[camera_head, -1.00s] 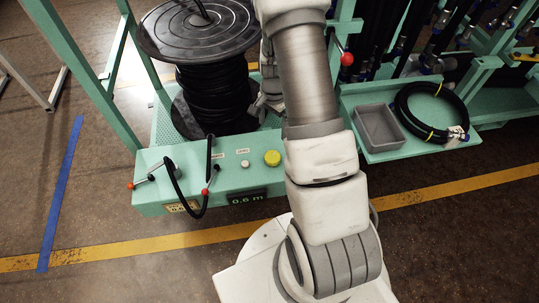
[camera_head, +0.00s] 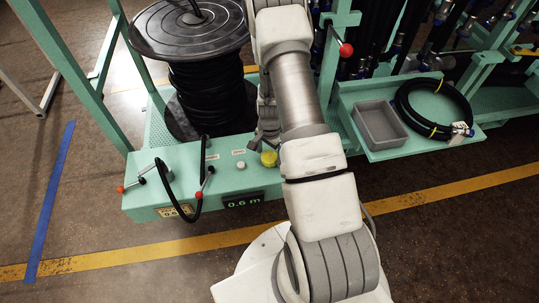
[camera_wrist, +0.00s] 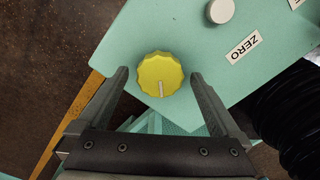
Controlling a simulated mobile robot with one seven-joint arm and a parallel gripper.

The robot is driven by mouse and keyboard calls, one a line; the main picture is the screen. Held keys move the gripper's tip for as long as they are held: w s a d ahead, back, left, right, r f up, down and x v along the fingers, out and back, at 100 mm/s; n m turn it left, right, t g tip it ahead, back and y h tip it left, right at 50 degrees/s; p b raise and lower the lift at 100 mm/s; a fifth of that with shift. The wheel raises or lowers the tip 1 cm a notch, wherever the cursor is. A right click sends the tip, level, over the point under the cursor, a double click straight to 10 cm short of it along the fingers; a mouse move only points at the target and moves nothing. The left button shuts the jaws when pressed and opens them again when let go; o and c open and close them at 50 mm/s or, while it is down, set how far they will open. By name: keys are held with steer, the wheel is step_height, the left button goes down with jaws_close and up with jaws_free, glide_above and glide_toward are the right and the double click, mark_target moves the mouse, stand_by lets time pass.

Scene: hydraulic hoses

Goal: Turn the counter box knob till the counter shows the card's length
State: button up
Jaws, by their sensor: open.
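The yellow knob (camera_wrist: 160,74) has a scalloped rim and a pale mark that points toward my wrist. It sits on the green counter box (camera_head: 150,200), and in the head view the knob (camera_head: 269,159) is partly hidden by my arm. My gripper (camera_wrist: 158,76) is open, with one finger on each side of the knob in the wrist view and no clear contact. The counter display (camera_head: 243,201) on the front face reads 0.6 m. A yellow card (camera_head: 174,211) on the front is partly covered by a black hose, and its full text is unreadable.
A white button (camera_wrist: 220,11) sits near a ZERO label (camera_wrist: 244,47). A black hose reel (camera_head: 200,70) stands behind the box. A grey bin (camera_head: 380,124) and a coiled hose (camera_head: 435,106) lie on the right shelf.

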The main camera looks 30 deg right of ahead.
mark_target(269, 156)
steer(key=c, duration=1.3)
steer(key=shift+n, duration=0.8)
steer(key=o, duration=1.3)
step_height(269, 156, up, 18)
steer(key=p, duration=0.5)
steer(key=shift+f+p, duration=0.25)
steer(key=shift+p, duration=0.05)
